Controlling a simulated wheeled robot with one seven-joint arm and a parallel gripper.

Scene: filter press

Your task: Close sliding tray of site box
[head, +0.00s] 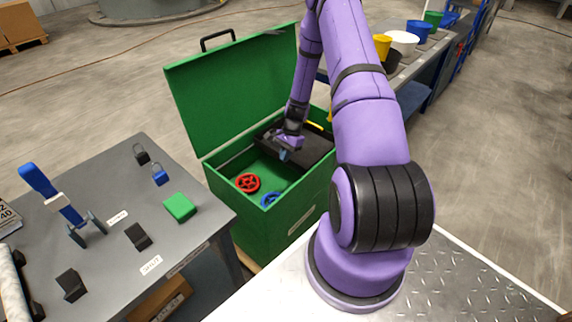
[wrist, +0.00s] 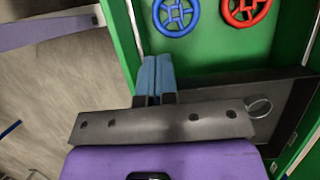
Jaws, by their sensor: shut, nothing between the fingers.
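The green site box (head: 268,240) stands open with its lid (head: 232,92) raised at the back. Its dark sliding tray (head: 312,150) lies across the right part of the box; the left part is uncovered. The tray also shows in the wrist view (wrist: 290,104), with a ring on it, partly hidden by my wrist. My gripper (head: 284,154) is over the box at the tray's left edge. In the wrist view its blue fingers (wrist: 156,76) are together and empty, beside the box's wall and the tray's edge. I cannot tell whether they touch the tray.
A red handwheel (head: 247,183) and a blue handwheel (head: 271,200) lie in the uncovered part of the box. A grey table (head: 110,270) with padlocks, a green block and clamps stands at left. A bench with coloured buckets (head: 403,42) is behind at right.

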